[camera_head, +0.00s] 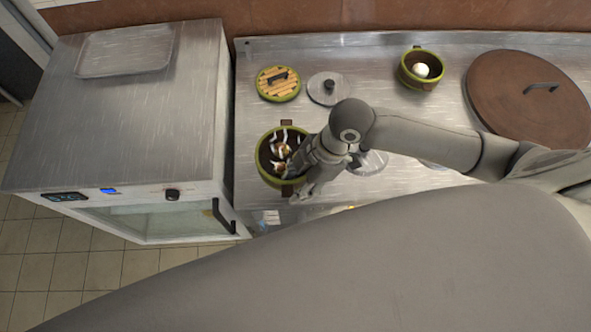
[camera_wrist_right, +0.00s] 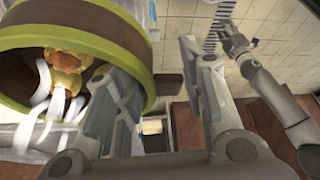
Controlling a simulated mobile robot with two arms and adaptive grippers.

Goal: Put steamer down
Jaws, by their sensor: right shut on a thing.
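The steamer (camera_head: 259,153), a round brown tub with a green rim, is at the left front of the steel counter in the head view. It holds white strips and orange-brown pieces. It fills the upper left of the right wrist view (camera_wrist_right: 75,42). My right gripper (camera_head: 299,180) is shut on its right side; its fingers also show in the right wrist view (camera_wrist_right: 160,68). I cannot tell whether the steamer touches the counter. My left gripper (camera_wrist_right: 232,42) shows small, away from the steamer, in the right wrist view; its jaw state is unclear.
A slatted lid (camera_head: 277,84) and a small metal lid (camera_head: 322,91) lie behind the steamer. Another green-rimmed tub (camera_head: 407,77) holds a white ball. A large brown lid (camera_head: 510,105) is at right. A steel oven (camera_head: 120,120) stands left. Counter between the lids and second tub is clear.

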